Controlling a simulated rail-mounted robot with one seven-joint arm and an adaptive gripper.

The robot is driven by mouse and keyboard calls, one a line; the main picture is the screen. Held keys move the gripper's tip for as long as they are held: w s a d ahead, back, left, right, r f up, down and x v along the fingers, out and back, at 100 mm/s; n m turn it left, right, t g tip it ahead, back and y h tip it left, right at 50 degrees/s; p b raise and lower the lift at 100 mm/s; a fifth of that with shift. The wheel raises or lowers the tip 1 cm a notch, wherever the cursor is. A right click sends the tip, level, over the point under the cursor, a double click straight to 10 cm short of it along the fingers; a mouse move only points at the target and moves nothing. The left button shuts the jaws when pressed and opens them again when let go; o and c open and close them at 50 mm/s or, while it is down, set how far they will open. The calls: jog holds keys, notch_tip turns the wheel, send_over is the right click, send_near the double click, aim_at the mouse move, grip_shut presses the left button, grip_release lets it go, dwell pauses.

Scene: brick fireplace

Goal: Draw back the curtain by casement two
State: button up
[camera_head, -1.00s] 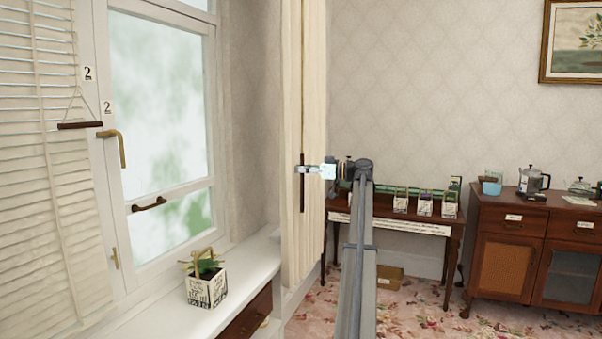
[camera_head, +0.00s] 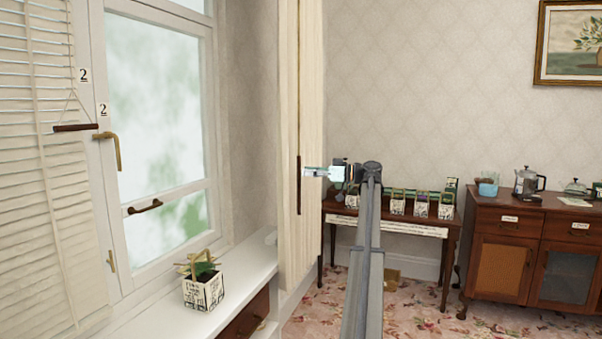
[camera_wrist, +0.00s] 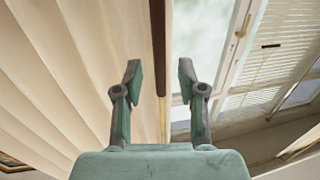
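The cream curtain (camera_head: 312,90) hangs in a narrow strip right of the window marked 2 (camera_head: 160,110); its folds fill the left of the wrist view (camera_wrist: 80,70). A dark brown upright bar (camera_head: 299,185) runs along the curtain and shows at its edge in the wrist view (camera_wrist: 158,45). My gripper (camera_head: 308,172) is just right of the bar in the head view. In the wrist view my gripper (camera_wrist: 159,72) is open, with the bar seen between its fingers. I cannot tell whether the bar lies within their reach. No finger visibly touches it.
A potted plant (camera_head: 203,288) stands on the white sill (camera_head: 150,318) below the window. A white slatted blind (camera_head: 35,180) hangs at left. A narrow table (camera_head: 385,225) with small planters and a sideboard (camera_head: 525,235) stand along the back wall, behind my arm.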

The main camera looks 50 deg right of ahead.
jog(key=v, duration=0.8)
jog(key=shift+w, duration=0.1)
